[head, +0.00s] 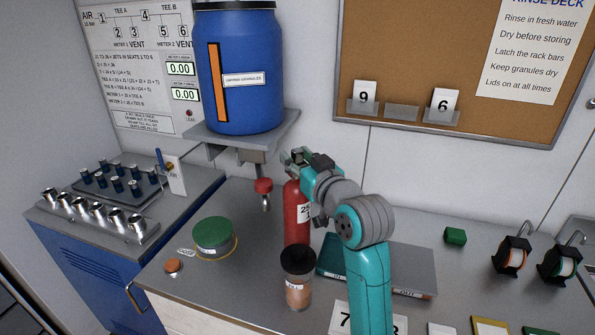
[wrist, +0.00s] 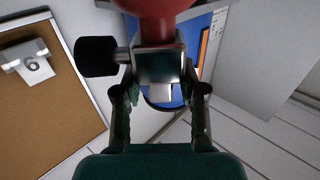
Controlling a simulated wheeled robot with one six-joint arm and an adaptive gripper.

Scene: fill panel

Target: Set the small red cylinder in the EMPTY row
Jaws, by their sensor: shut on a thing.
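The small red cylinder (head: 296,215), with a white label partly reading "25", is upright over the counter in the head view. Its lower end is partly hidden by a dark-lidded jar, so I cannot tell if it touches the counter. In the wrist view its red body (wrist: 165,5) shows at the top edge. My gripper (head: 299,165) is shut on the metal valve (wrist: 160,65) at the cylinder's neck, with a black knob (wrist: 96,57) sticking out to one side. I cannot make out a row marked EMPTY.
The jar (head: 297,280) stands close in front of the cylinder. Number cards and two reels (head: 512,256) are to the right.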

